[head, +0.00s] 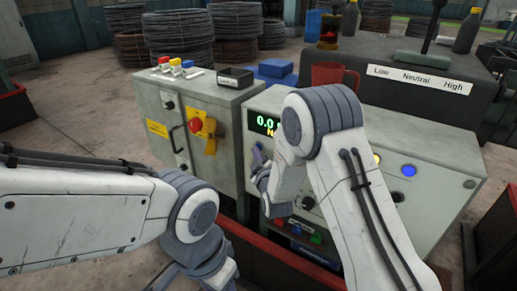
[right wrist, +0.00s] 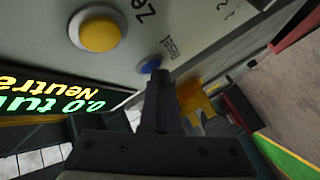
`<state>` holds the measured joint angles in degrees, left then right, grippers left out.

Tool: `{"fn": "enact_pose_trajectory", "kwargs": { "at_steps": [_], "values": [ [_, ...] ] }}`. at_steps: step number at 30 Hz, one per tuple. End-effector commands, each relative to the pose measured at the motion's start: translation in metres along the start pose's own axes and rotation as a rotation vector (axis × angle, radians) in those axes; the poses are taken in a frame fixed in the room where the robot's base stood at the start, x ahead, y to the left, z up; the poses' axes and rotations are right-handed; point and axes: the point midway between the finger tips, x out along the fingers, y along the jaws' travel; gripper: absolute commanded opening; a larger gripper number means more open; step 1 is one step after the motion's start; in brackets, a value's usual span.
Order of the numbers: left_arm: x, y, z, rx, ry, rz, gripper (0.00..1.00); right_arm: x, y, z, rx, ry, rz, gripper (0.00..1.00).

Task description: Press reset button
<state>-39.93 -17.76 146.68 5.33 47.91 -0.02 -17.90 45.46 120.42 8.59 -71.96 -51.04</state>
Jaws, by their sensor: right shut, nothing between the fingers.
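In the right wrist view a blue button (right wrist: 150,66) sits on the grey panel beside small printed lettering that looks like "Reset". My right gripper (right wrist: 159,78) is shut and empty, with its fingertips right at this button and covering part of it. I cannot tell whether they touch it. In the head view my right gripper (head: 259,166) is at the panel just below the green display (head: 265,125), and my arm hides much of the panel. My left gripper (head: 212,268) is low in the head view, away from the panel; its fingers are unclear.
A yellow button (right wrist: 100,33) marked "Zero" is near the blue one. The display reads 0.0 and "Neutral". A grey cabinet (head: 218,108) with a red knob (head: 195,125) stands left. A lever (head: 434,25) rises behind the "Low Neutral High" label (head: 417,77). A red-rimmed bin is below.

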Motion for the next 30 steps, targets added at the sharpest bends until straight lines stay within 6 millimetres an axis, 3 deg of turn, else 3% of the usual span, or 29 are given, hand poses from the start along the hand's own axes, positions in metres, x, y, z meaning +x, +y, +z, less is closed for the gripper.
{"fn": "enact_pose_trajectory", "kwargs": {
  "at_steps": [20,30],
  "values": [
    [0.004,0.000,0.000,0.000,0.000,0.000,0.50,-0.012,-0.009,-0.009,0.000,0.001,0.000,0.00],
    [0.009,-0.001,0.001,0.000,0.000,0.000,0.50,-0.033,-0.026,-0.025,0.000,0.002,-0.002,0.00]
  ]
}}
